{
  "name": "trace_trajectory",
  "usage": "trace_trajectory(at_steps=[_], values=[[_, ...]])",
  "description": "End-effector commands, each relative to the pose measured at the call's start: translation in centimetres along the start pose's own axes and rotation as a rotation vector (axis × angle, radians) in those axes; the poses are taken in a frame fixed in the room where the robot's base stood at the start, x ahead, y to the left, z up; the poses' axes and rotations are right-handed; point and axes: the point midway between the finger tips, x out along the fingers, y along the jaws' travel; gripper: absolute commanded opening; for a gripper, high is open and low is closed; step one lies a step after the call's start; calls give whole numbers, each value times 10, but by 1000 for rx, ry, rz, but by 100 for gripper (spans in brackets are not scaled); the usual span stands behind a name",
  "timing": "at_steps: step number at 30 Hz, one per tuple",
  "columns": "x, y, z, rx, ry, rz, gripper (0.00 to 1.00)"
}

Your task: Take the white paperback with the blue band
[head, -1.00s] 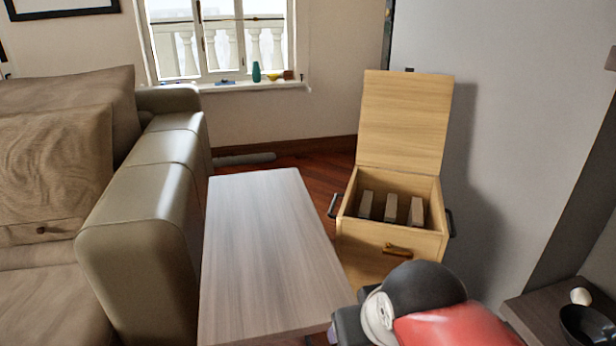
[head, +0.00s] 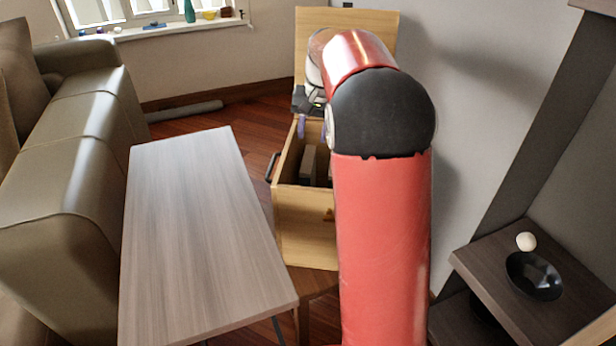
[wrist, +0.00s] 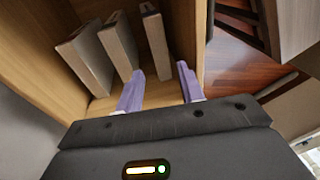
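Three upright books stand in a row in an open wooden chest (head: 304,225). In the wrist view they are a left book (wrist: 83,60), a middle book (wrist: 118,45) and a right book (wrist: 156,42). All look pale beige-grey; I see no blue band and cannot tell which is the white paperback. My gripper (wrist: 161,70) is open, its purple fingers at either side of the right book's near end, with no clear contact. In the head view, my gripper (head: 313,130) is over the chest, and my arm hides part of the books.
The chest's raised lid (head: 310,35) stands behind my gripper. A long wooden table (head: 200,220) and a sofa (head: 75,150) are to the left. A dark shelf (head: 490,265) with a black bowl (head: 534,275) and a white round object (head: 526,241) is at right.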

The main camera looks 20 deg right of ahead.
Motion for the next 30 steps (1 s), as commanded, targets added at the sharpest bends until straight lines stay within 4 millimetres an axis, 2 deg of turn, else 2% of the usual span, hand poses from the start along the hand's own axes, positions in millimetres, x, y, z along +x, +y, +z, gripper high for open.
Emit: trace_trajectory(at_steps=[6, 14, 21, 24, 30], values=[[14, 2, -11, 16, -12, 5, 38], [44, 2, -8, 16, -13, 5, 38], [79, 2, -4, 16, -13, 5, 38], [85, 2, -4, 16, -12, 4, 38], [86, 2, -4, 15, -11, 4, 38]])
